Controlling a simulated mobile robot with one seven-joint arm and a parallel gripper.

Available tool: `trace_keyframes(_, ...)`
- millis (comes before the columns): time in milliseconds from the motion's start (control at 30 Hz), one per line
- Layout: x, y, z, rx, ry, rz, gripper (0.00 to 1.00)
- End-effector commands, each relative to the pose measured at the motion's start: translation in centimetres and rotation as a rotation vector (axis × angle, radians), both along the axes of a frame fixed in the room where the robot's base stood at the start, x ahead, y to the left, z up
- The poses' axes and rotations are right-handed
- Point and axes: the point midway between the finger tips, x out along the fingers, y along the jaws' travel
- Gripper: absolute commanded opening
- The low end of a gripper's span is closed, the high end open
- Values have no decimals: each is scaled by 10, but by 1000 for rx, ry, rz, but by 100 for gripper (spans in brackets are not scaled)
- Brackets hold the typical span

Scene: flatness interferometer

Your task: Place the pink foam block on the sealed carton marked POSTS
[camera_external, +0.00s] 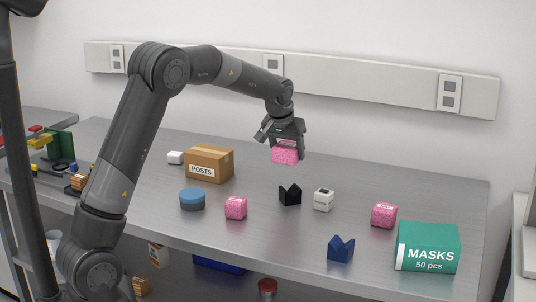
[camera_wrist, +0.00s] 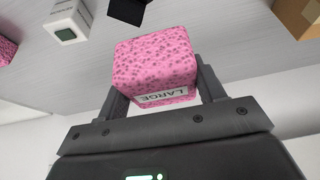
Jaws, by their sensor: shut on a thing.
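My gripper (camera_external: 282,135) is shut on a pink foam block (camera_external: 285,153) and holds it above the table, to the right of and higher than the carton. In the wrist view the held pink block (camera_wrist: 155,60) sits between the fingers and bears a label reading LARGE. The brown sealed carton marked POSTS (camera_external: 209,163) stands on the table at left of centre, its taped top bare. A corner of a brown box, likely this carton, shows at the upper right of the wrist view (camera_wrist: 300,15). Two other pink blocks lie on the table, one front centre (camera_external: 236,207) and one at right (camera_external: 384,215).
A blue round puck (camera_external: 192,199), a black notched block (camera_external: 290,194), a white box (camera_external: 323,199) and a blue notched block (camera_external: 340,248) stand on the grey table (camera_external: 300,235). A green MASKS box (camera_external: 428,247) is at front right. A small white item (camera_external: 175,157) lies left of the carton.

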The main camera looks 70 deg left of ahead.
Motion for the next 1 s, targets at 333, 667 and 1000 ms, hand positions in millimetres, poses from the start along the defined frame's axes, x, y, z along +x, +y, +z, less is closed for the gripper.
trace_keyframes(333, -87, 79, 60, 2, -1, 279, 42)
trace_keyframes(667, -138, 119, 79, 0, 1, 421, 42)
trace_keyframes(1000, -164, 188, 35, -2, 1, 423, 42)
